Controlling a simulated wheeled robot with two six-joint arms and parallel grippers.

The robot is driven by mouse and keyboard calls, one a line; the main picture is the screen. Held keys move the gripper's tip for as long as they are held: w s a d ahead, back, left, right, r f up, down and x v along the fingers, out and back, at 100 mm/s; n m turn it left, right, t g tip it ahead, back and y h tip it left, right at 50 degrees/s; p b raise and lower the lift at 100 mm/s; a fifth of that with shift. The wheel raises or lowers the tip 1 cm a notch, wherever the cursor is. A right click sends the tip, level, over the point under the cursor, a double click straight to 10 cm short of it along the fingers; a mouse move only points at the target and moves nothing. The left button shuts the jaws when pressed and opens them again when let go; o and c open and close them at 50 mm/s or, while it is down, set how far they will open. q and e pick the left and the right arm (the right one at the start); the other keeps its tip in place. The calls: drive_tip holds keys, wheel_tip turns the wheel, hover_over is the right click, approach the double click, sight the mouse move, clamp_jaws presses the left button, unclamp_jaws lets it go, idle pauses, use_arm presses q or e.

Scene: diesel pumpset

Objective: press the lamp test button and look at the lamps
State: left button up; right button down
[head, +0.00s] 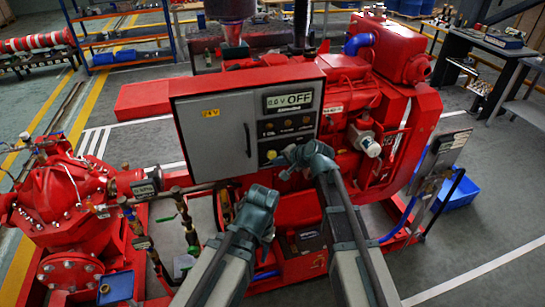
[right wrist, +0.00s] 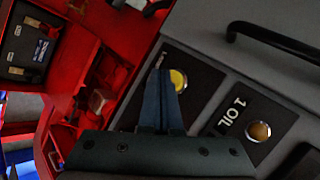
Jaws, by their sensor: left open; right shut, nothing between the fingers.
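The grey control panel (head: 215,130) stands on the red pumpset, its display (head: 289,100) reading "0.0 V OFF". Below the display is a row of small dull amber lamps (head: 287,123); none looks clearly lit. A yellow round button (head: 271,155) sits on a black plate low on the panel. In the right wrist view the yellow button (right wrist: 178,80) is partly behind my right gripper (right wrist: 160,72), which is shut and empty. I cannot tell if the tips touch it. The "1 OIL" lamp (right wrist: 259,131) looks dull amber. My left gripper (head: 262,195) is open, lower left of the right one.
The panel's door handle (head: 248,139) sticks out left of the lamps. The red engine (head: 350,90) is behind and right of the panel, and a red pump (head: 65,195) is at the left. A tilted grey plate on a stand (head: 440,155) is at the right.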

drive_tip(key=shift+s, duration=0.1)
drive_tip(key=s, duration=0.1)
drive_tip(key=s+d, duration=0.1)
drive_tip(key=s, duration=0.2)
drive_tip(key=shift+s+d, duration=0.25)
drive_tip(key=shift+d, duration=0.05)
drive_tip(key=shift+s, duration=0.1)
idle(0.8)
drive_tip(key=s+d+f+n+g+h, duration=0.1)
drive_tip(key=s+f+n+g+h, duration=0.1)
drive_tip(key=s, duration=0.6)
drive_tip(key=s+d+f+n+g+h, duration=0.2)
drive_tip(key=s+n, duration=0.3)
drive_tip(key=s, duration=0.3)
drive_tip(key=s+d+f+n+g+h+b, duration=0.1)
drive_tip(key=s+f+n+g+h, duration=0.2)
drive_tip(key=s, duration=0.6)
drive_tip(key=shift+d+f+n+g+h, duration=0.4)
drive_tip(key=shift+f+n, duration=0.2)
drive_tip(key=shift+f, duration=0.25)
drive_tip(key=shift+a, duration=0.1)
